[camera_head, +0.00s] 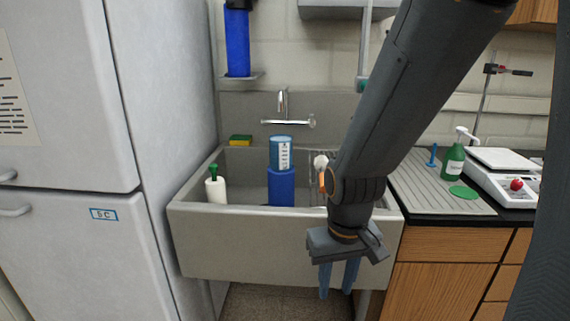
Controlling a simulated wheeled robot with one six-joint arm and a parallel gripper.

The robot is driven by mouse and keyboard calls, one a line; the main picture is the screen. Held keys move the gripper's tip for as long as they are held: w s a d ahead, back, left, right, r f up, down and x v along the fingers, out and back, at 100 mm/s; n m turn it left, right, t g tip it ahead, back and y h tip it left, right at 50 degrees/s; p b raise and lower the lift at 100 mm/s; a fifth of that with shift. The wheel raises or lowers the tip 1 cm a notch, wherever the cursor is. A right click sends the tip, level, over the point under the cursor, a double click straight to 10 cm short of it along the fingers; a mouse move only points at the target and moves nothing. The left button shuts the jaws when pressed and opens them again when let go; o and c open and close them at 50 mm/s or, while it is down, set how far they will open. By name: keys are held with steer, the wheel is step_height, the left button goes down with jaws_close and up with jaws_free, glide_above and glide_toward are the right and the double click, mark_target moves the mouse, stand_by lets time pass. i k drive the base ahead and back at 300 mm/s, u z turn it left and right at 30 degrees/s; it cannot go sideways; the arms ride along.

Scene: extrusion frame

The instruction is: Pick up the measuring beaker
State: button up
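I cannot surely tell a measuring beaker. The likeliest is a blue cylinder with a white marked label (280,153), which looks upright on top of a darker blue cylinder (281,187) in the sink (260,243). My gripper (337,287) hangs in front of the sink's front wall, to the right of and lower in the picture than the cylinders, pointing down. Its two blue fingers are apart with nothing seen between them. My arm hides the right part of the sink.
A white bottle with a green top (215,185) stands at the sink's left. A green pump bottle (455,160) and a scale (500,172) are on the right counter. A tall fridge (75,150) bounds the left.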

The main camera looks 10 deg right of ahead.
mark_target(280, 145)
steer(key=k, duration=1)
steer(key=u, duration=0.6)
steer(key=i, duration=0.5)
steer(key=u, duration=0.65)
steer(key=i, duration=0.65)
steer(key=z, duration=1)
steer(key=i, duration=0.95)
steer(key=z, duration=0.25)
